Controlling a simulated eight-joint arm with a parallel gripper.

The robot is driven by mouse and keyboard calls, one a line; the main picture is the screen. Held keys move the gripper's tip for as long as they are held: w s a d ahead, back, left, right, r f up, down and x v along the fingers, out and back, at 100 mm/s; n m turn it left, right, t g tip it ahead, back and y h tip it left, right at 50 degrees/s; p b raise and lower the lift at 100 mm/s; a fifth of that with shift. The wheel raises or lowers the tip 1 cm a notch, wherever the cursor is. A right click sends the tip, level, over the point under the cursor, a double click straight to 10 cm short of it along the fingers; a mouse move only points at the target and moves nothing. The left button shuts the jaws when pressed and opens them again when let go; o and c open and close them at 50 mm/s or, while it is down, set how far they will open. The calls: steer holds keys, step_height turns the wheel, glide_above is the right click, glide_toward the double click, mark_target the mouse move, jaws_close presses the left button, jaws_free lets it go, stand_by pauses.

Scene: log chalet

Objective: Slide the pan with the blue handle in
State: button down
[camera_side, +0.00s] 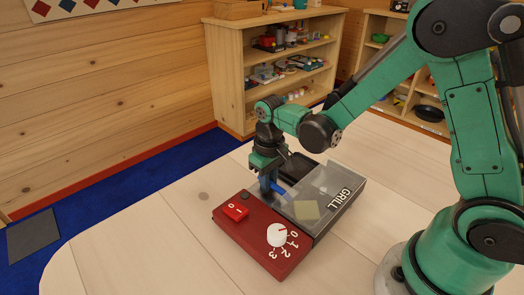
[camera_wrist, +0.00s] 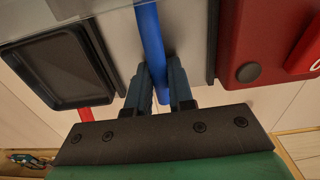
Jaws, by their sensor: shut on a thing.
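The grill is a low box with a grey, see-through-looking top (camera_side: 325,188) marked GRILL and a red control panel (camera_side: 262,242) along its front. My gripper (camera_side: 268,182) is low at the grill's left end, its jaws shut on the blue handle (camera_side: 280,189). In the wrist view the blue handle (camera_wrist: 149,35) runs from the top edge down between my fingers (camera_wrist: 160,88). The pan end of this handle is out of the wrist view. A pale yellow square (camera_side: 306,210) shows at the grill's middle. A black pan (camera_wrist: 62,68) with a red handle (camera_wrist: 86,113) lies beside the blue handle.
The panel carries a white knob (camera_side: 277,234) with numbers and a red switch (camera_side: 236,211). The pale table (camera_side: 150,240) is clear to the left and front of the grill. Wooden shelves (camera_side: 228,75) with small goods stand behind, away from the table.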

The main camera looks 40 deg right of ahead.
mark_target(298, 190)
steer(key=c, duration=0.8)
jaws_free()
steer(key=shift+r, duration=3)
steer(key=s+d+r+t, duration=0.1)
steer(key=s+r+t, duration=0.5)
steer(key=t, duration=0.1)
steer(key=shift+s+d+r, duration=0.2)
steer(key=shift+s+r, duration=0.1)
steer(key=shift+r, duration=0.05)
